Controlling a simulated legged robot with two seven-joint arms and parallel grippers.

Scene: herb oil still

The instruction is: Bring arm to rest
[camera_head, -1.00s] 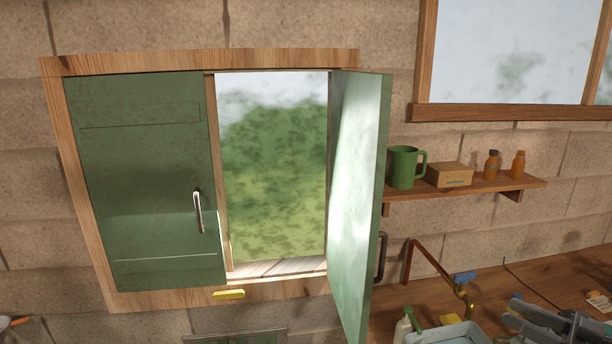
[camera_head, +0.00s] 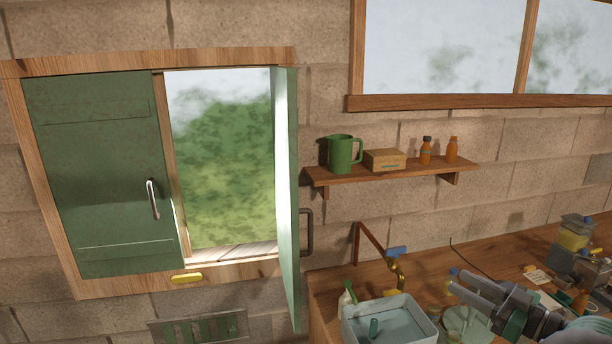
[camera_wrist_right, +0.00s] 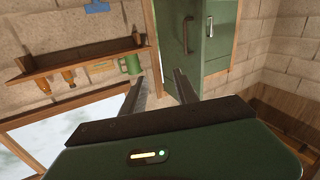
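My right gripper (camera_head: 456,284) is at the lower right of the head view, over the workbench, with its fingers pointing left. In the right wrist view its two fingers (camera_wrist_right: 158,88) are spread apart with nothing between them. It is open and empty, apart from the shelf and the shutters. My left gripper is not in view.
The left green shutter (camera_head: 95,180) is closed; the right one (camera_head: 286,190) stands open into the room. A shelf (camera_head: 400,172) holds a green mug (camera_head: 340,153), a box and two orange bottles. A basin (camera_head: 385,322) and several small items crowd the bench.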

